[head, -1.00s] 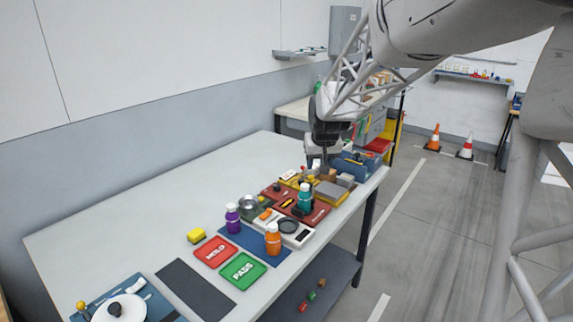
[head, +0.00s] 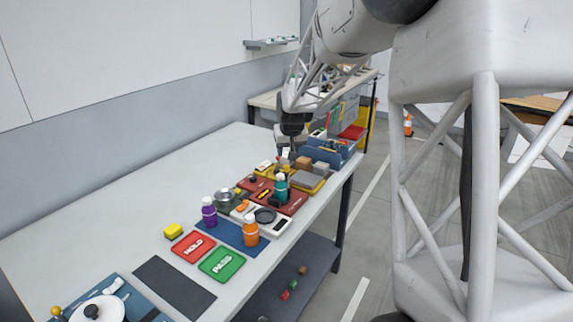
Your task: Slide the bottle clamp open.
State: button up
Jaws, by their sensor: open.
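A teal bottle (head: 281,188) with a white cap stands upright on a dark red board (head: 294,204) near the right edge of the table. A small black part (head: 273,201) sits against its base; at this size I cannot tell whether it is the bottle clamp or how far it is slid. My gripper (head: 286,156) is above and behind the bottle, over the far end of the row of fixtures, pointing down. It is open, appears empty, and is apart from the bottle; its fingers are small and partly merge with the items behind.
An orange bottle (head: 250,233) and a purple bottle (head: 209,212) stand nearer on a blue mat (head: 229,232). HOLD (head: 193,244) and PASS (head: 222,263) trays lie in front. The table's left side is clear.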

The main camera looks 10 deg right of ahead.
aim_at(286, 166)
jog(key=shift+x, duration=3.9)
jog(key=shift+c, duration=0.3)
grip_shut()
